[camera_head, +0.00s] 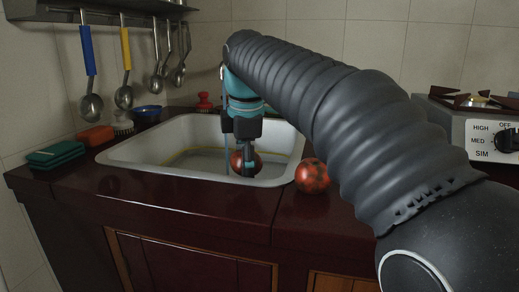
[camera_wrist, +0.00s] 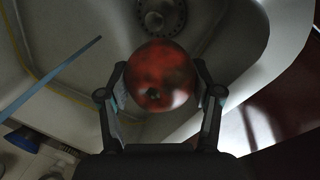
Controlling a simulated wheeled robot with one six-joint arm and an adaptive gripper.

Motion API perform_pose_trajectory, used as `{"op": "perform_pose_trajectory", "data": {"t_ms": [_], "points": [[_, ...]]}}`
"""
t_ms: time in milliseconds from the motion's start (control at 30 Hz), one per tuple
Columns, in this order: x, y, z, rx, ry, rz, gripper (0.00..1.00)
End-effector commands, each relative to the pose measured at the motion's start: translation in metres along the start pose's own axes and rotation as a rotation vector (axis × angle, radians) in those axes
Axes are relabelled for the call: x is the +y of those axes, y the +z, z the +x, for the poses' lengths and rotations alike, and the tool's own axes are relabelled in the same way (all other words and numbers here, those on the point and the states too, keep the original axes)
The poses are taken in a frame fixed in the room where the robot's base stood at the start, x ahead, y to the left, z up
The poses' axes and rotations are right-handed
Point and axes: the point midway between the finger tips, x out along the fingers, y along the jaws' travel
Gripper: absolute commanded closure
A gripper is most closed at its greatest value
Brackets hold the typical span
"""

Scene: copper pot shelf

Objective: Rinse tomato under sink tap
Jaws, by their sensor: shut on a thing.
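My gripper (camera_head: 247,163) points down into the white sink (camera_head: 140,158) and is shut on a red, dark-mottled tomato (camera_wrist: 160,75). In the head view the held tomato (camera_head: 237,160) is partly hidden by the fingers and hangs inside the basin. In the wrist view it sits between both fingers, with the drain (camera_wrist: 158,17) beyond it. A thin pale-blue streak (camera_wrist: 52,75), which looks like a water stream, lies left of the tomato and apart from it in the wrist view. I cannot make out the tap.
A second mottled red tomato (camera_head: 312,176) lies on the dark counter (camera_head: 215,207), right of the sink. Green (camera_head: 55,153) and orange (camera_head: 95,136) sponges lie to the left. Ladles hang from a rack (camera_head: 120,8). A stove (camera_head: 480,135) stands at right.

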Motion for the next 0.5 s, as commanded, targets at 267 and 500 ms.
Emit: {"op": "perform_pose_trajectory", "data": {"t_ms": [267, 500], "points": [[0.013, -0.002, 0.002, 0.004, 0.016, -0.019, 0.74], [0.031, -0.004, 0.009, 0.004, 0.016, -0.018, 0.74]]}}
